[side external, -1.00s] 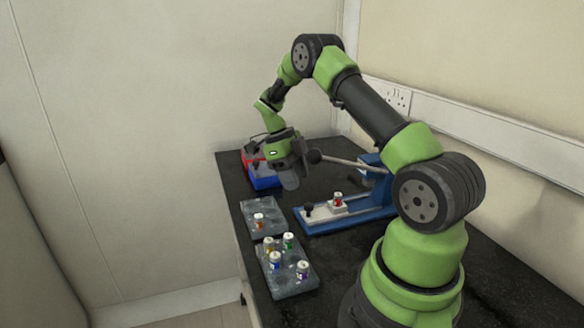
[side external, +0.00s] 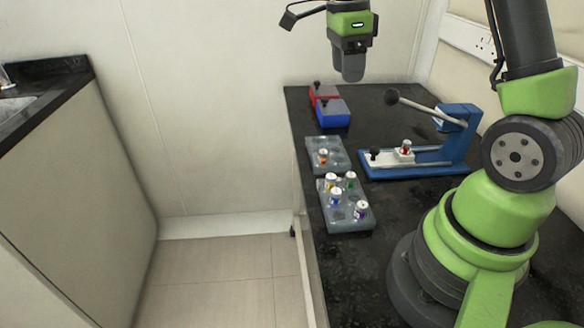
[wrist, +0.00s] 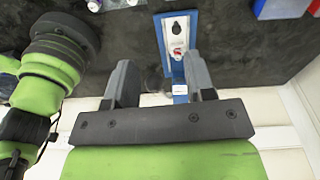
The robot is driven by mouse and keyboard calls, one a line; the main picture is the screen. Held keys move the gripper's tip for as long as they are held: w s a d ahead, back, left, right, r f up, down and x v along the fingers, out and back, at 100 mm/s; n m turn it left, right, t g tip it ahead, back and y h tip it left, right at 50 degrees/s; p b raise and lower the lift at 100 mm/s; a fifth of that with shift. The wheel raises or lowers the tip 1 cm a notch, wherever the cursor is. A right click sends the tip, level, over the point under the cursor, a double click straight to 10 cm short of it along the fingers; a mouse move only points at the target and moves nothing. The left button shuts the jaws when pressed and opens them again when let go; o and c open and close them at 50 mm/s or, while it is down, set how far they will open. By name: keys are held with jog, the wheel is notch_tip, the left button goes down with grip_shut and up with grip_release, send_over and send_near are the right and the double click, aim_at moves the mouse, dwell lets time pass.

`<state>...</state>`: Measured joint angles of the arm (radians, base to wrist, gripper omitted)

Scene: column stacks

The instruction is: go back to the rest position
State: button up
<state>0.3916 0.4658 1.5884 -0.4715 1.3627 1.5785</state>
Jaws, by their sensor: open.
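My gripper (side external: 350,64) is raised high above the back of the dark worktop in the side external view, clear of everything on it. In the wrist view my gripper (wrist: 162,82) has its two grey fingers spread wide apart, with nothing held between them. Below and beyond the fingers, the wrist view shows the blue press stand (wrist: 191,26) and a small red-and-white vial (wrist: 177,54) on it.
The blue press (side external: 456,128) has a long lever and holds a vial (side external: 406,147). Two grey racks (side external: 346,222) (side external: 334,141) carry several capped vials. A red box (side external: 322,92) and a blue box (side external: 333,120) stand at the back left. Air around my gripper is free.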

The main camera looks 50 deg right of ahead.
jog(key=s+a+r+n+t+y, duration=0.1)
jog(key=s+a+r+n+t, duration=0.3)
jog(key=s+a+n, duration=0.3)
jog(key=s+a+r+n+t+y, duration=0.1)
jog(key=s+a+r+n+t, duration=0.3)
jog(key=n, duration=1.1)
jog(key=s+a, duration=0.3)
jog(key=a, duration=0.2)
jog(key=shift+s+n+y, duration=0.25)
jog(key=shift+n+y, duration=0.05)
